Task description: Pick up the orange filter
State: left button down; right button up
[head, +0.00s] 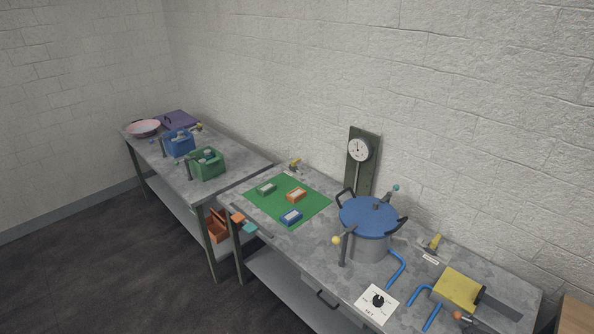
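The orange filter (296,195) looks like a small orange block with a pale top. It lies on the green mat (259,209) on the nearer table, near the mat's right side. A green block (267,188) lies to its left and a blue block (291,216) lies in front of it, both of similar shape. Neither of my grippers is in view, and nothing is touching the orange block.
A large pot with a blue lid (368,214) stands right of the mat, before a gauge (358,150). Blue pipes (397,269) and a yellow block (457,289) lie farther right. The farther table holds a green container (208,166) and a blue one (179,144). The floor in front is clear.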

aim_at(293, 196)
jog(key=u, duration=1.6)
jog(key=i, duration=3.75)
jog(key=z, duration=3.95)
